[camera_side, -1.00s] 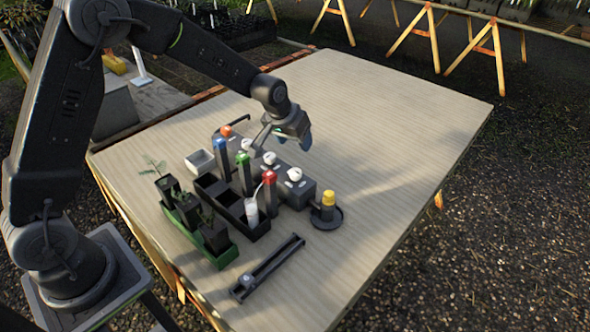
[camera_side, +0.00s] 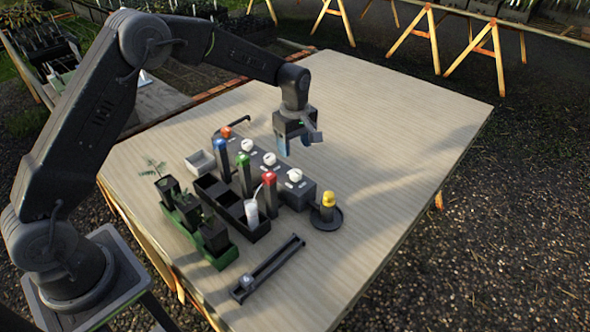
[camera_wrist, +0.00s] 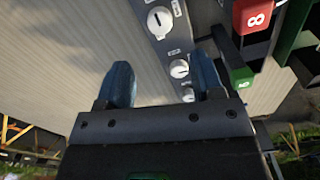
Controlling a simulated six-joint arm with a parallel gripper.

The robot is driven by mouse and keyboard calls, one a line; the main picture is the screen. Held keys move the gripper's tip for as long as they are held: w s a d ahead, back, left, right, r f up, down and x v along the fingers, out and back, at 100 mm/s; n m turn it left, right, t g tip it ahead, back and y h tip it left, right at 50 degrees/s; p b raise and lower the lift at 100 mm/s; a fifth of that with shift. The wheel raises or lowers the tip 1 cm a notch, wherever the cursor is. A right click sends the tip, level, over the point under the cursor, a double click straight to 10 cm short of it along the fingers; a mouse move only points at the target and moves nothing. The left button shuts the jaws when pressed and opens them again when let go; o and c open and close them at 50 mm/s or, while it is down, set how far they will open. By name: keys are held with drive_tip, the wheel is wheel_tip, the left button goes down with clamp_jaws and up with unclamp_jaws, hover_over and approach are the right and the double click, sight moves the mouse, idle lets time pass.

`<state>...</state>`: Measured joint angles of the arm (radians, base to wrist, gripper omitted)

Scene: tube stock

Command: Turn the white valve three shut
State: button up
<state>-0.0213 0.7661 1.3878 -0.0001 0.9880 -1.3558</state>
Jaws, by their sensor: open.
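Three white valves with round knobs sit in a row on a dark grey block (camera_side: 307,196): one at the far end (camera_side: 247,145), one in the middle (camera_side: 269,159), one at the near end (camera_side: 295,175). In the wrist view the near-end knob (camera_wrist: 160,20) is largest, with the middle knob (camera_wrist: 180,69) and far knob (camera_wrist: 188,94) below it. Their labels are too small to read, so I cannot tell which is three. My gripper (camera_side: 294,146) points down, open and empty, above the table beside the block; its blue fingers also show in the wrist view (camera_wrist: 160,66).
A green planter (camera_side: 222,260), white box (camera_side: 200,162) and black slide (camera_side: 268,268) lie around. The table's right side is clear.

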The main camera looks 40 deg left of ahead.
sight(295, 172)
wheel_tip(295, 172, down, 9)
idle(0.3)
drive_tip(key=shift+c, duration=0.2)
drive_tip(key=c, duration=0.9)
